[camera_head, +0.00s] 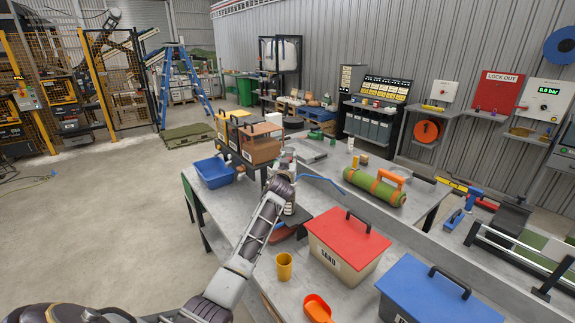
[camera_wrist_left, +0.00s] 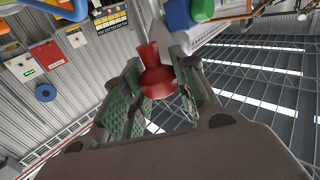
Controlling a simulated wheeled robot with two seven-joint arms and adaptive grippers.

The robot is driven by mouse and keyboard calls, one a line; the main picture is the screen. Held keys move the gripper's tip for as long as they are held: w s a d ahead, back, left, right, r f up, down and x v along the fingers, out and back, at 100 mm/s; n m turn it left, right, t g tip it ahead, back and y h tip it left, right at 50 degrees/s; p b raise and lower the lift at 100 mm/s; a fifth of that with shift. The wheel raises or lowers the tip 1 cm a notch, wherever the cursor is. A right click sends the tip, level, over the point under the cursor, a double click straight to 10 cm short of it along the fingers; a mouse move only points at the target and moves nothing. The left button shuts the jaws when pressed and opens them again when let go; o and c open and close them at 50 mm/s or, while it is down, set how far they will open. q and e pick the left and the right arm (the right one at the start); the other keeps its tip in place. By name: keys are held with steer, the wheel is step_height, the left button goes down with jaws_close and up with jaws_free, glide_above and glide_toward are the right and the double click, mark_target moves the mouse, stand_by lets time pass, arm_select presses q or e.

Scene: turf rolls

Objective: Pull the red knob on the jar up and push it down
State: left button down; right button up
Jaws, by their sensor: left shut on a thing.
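The red knob (camera_wrist_left: 157,78) shows in the left wrist view between the two green-padded fingers of my left gripper (camera_wrist_left: 160,88). The gripper is shut on the knob. In the head view my left gripper (camera_head: 283,160) is at the far end of my left arm, over the table behind the red-lidded box. My arm and gripper hide the knob there. The jar is mostly hidden behind my arm, so I cannot tell how far up the knob stands. My right gripper is not in view.
On the table (camera_head: 226,208) stand a blue bin (camera_head: 213,172), an orange cup (camera_head: 284,266), a red-lidded sand box (camera_head: 346,243) and a blue-lidded box (camera_head: 436,293). A blue hose (camera_head: 322,179) curves just right of the gripper. A green roll (camera_head: 375,187) lies farther right.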

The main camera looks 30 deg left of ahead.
arm_select(q)
steer(key=shift+r, duration=0.65)
steer(key=c, duration=1.1)
jaws_free()
steer(key=shift+f, duration=0.25)
steer(key=shift+s, duration=0.1)
steer(key=v, duration=1.1)
steer(key=shift+s+d, duration=0.2)
steer(key=shift+s, duration=0.15)
